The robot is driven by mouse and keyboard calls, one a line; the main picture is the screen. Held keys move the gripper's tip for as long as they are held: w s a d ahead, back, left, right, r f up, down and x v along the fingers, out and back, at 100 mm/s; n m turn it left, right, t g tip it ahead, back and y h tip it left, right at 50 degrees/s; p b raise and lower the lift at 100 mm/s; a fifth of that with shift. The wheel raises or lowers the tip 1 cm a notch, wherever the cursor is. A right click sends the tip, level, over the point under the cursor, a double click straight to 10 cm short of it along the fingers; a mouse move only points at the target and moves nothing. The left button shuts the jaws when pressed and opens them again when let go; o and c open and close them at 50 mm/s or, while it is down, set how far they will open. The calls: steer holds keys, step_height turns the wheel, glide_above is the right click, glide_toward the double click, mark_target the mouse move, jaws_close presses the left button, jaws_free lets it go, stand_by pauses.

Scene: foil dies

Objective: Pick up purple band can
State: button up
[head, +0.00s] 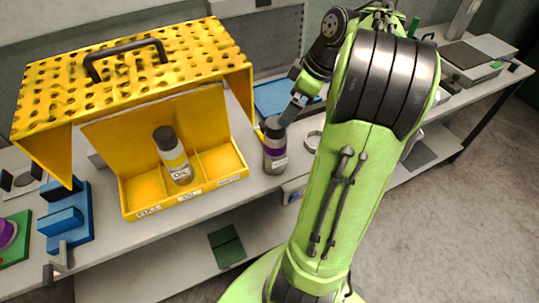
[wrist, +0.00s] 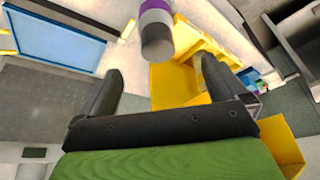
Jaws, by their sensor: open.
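The purple band can (head: 275,156) stands upright on the bench, just right of the yellow compartment box. It is grey with a dark cap and a purple band. In the wrist view the can (wrist: 156,32) shows at the top centre, cap towards me, beyond the fingertips. My gripper (wrist: 160,66) is open, with nothing between its two dark fingers. In the head view my gripper (head: 291,108) is close beside the can's cap, at its upper right. Whether it touches the can cannot be told.
A blue tray (head: 272,97) lies behind the purple band can. A metal ring (head: 312,141) lies to its right. Blue blocks (head: 66,222) are at left.

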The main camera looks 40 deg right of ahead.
steer(key=b, duration=0.3)
glide_above(275, 151)
steer(key=w+d, duration=0.1)
steer(key=d, duration=0.1)
step_height(275, 151, down, 8)
steer(key=shift+d+r, duration=0.15)
steer(key=shift+r, duration=0.1)
steer(key=x, duration=0.3)
steer(key=b+x, duration=0.1)
steer(key=x, duration=0.1)
steer(key=shift+w+d+f, duration=0.15)
steer(key=shift+d+f, duration=0.1)
steer(key=shift+f, duration=0.05)
steer(key=shift+r, duration=0.1)
